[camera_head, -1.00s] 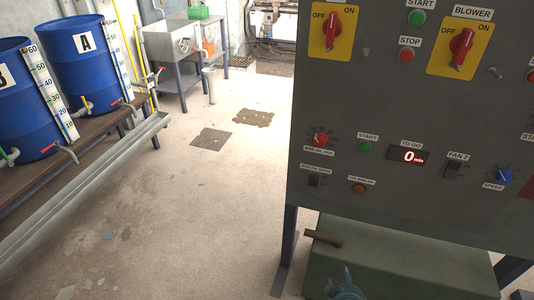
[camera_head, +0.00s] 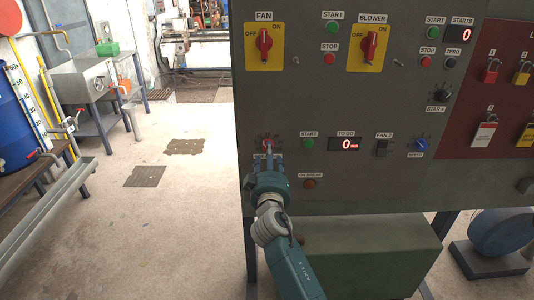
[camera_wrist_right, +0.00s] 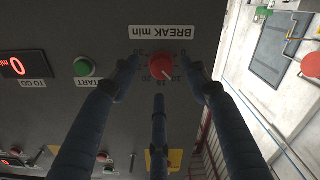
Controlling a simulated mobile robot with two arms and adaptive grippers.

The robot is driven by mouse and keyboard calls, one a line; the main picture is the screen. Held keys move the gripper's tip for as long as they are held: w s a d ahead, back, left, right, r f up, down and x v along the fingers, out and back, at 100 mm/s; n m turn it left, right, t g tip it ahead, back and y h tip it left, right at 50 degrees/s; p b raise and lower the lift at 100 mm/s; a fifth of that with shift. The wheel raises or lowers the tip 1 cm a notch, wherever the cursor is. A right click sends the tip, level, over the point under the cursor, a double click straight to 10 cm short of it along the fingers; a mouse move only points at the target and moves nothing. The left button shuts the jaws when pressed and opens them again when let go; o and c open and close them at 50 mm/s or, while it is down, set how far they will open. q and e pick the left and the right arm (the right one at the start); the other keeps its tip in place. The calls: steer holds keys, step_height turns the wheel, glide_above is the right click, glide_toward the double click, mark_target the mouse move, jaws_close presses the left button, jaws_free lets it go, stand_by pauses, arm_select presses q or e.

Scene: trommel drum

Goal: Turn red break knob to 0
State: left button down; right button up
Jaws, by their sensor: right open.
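The red break knob (camera_wrist_right: 162,66) shows in the right wrist view, below the upside-down "BREAK min" label (camera_wrist_right: 164,31). Its white pointer line points toward the lower right in that view, away from the 0 mark near the label's right end. My right gripper (camera_wrist_right: 165,70) is open, with its fingers spread around the knob; I cannot tell whether they touch it. In the head view the knob (camera_head: 268,144) is partly hidden by my right gripper (camera_head: 268,163), which is in front of the panel's lower left. My left gripper is not in view.
The grey control panel (camera_head: 330,105) has a green start button (camera_head: 308,144) and a "TO GO" display (camera_head: 345,144) reading 0 right of the knob. A brown button (camera_head: 309,183) sits below. Open floor (camera_head: 185,225) lies left of the panel.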

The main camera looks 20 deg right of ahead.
steer(key=b+x, duration=0.1)
steer(key=x, duration=0.3)
steer(key=shift+w, duration=0.15)
steer(key=shift+f, duration=0.1)
steer(key=c, duration=1.1)
